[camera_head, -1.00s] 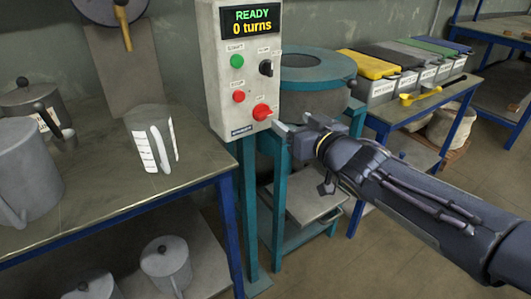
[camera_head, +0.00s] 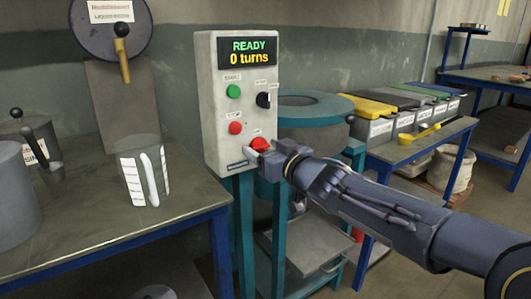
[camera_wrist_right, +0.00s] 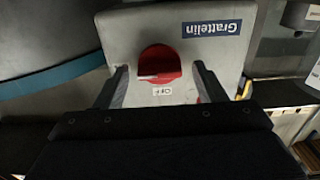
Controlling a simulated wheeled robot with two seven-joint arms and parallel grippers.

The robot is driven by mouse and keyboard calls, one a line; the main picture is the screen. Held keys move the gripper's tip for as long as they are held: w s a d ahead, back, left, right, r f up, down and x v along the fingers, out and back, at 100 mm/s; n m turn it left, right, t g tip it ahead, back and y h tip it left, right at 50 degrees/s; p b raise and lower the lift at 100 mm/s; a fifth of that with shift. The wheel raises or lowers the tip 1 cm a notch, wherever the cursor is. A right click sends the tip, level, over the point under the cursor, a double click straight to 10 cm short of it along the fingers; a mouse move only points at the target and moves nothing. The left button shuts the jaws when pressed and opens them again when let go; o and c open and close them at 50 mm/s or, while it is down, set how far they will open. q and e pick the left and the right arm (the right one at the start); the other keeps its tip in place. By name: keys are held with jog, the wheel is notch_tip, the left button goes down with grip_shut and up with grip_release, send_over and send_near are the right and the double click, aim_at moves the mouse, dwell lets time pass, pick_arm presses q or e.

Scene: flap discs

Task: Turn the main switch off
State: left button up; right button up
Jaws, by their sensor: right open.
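The grey control box (camera_head: 218,120) stands on teal legs, and its display reads "READY 0 turns". The main switch (camera_head: 260,145) is a red rotary knob low on the right of its front face. The switch also shows in the right wrist view (camera_wrist_right: 160,62), with a small label by it that seems to read "OFF". My right gripper (camera_head: 262,152) is at the switch, and its open fingers (camera_wrist_right: 160,85) stand on either side of the knob. I cannot tell whether they touch it. My left gripper is not in view.
A green button (camera_head: 233,91), a red button (camera_head: 235,128) and a black selector (camera_head: 263,99) sit above the switch. A teal machine (camera_head: 310,108) stands behind. A table with a clear measuring jug (camera_head: 144,170) is at left, and lidded bins (camera_head: 375,128) are at right.

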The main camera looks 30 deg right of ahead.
jog(key=shift+c, duration=0.4)
jog(key=c, duration=0.9)
jog(key=shift+n, duration=0.4)
jog(key=n, duration=0.3)
jog(key=shift+a+n, duration=0.1)
jog(key=shift+n, duration=0.3)
jog(key=n+b, duration=0.1)
jog(key=n, duration=0.3)
jog(key=shift+f+n, duration=0.15)
jog(key=shift+n, duration=0.15)
jog(key=n+b, duration=0.1)
jog(key=n, duration=0.3)
jog(key=shift+a+b, duration=0.1)
jog(key=shift+b, duration=0.2)
jog(key=n+b, duration=0.1)
jog(key=n, duration=0.3)
jog(key=shift+f+n, duration=0.1)
jog(key=shift+n, duration=0.5)
